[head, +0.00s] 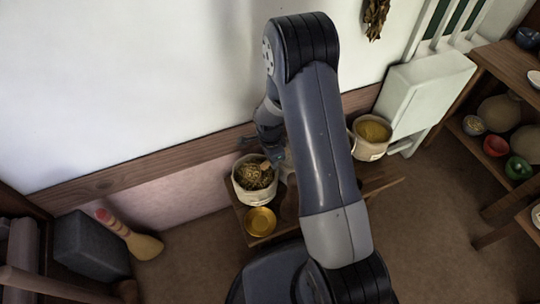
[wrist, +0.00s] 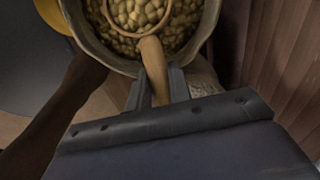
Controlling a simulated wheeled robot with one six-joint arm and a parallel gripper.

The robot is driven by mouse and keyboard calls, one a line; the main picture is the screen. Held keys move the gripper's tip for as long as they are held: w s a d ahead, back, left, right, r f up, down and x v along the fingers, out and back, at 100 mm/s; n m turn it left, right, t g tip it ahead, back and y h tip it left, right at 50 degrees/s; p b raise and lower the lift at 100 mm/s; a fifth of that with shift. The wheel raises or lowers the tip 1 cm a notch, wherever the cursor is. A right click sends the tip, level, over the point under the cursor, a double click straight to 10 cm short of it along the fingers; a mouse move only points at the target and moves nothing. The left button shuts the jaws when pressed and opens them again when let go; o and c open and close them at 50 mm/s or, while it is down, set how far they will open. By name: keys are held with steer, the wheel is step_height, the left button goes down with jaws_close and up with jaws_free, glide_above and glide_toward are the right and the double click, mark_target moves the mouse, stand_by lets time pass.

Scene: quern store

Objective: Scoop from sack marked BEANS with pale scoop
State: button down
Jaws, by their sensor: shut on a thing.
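In the wrist view my gripper (wrist: 157,84) is shut on the handle of a pale wooden scoop (wrist: 153,58). The scoop's round head lies among pale beans in an open sack (wrist: 207,28), with beans inside its rim. I cannot tell whether the head is sunk in or resting on top. In the head view this sack (head: 241,191) stands on a low wooden bench, with my gripper just at its upper right. The fingers are largely hidden there by my arm. No marking on the sack is readable.
A yellow dish (head: 260,222) sits in front of the sack on the bench (head: 238,212). A second sack (head: 368,152) with yellow contents stands to the right, beyond my arm. Shelves with bowls (head: 495,146) are at the right. A wall runs close behind.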

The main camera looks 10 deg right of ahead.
steer(key=shift+w+d+f+g+y, duration=0.1)
steer(key=shift+d+g+y, duration=0.2)
steer(key=shift+d+y, duration=0.6)
steer(key=shift+w+a+f+y+b, duration=0.1)
steer(key=shift+f+y+b, duration=0.1)
steer(key=shift+y+b, duration=0.6)
steer(key=shift+r+y, duration=0.3)
steer(key=shift+y, duration=0.1)
steer(key=shift+g+y, duration=0.3)
steer(key=shift+y, duration=0.1)
steer(key=shift+r+p, duration=1.8)
steer(key=shift+r, duration=0.85)
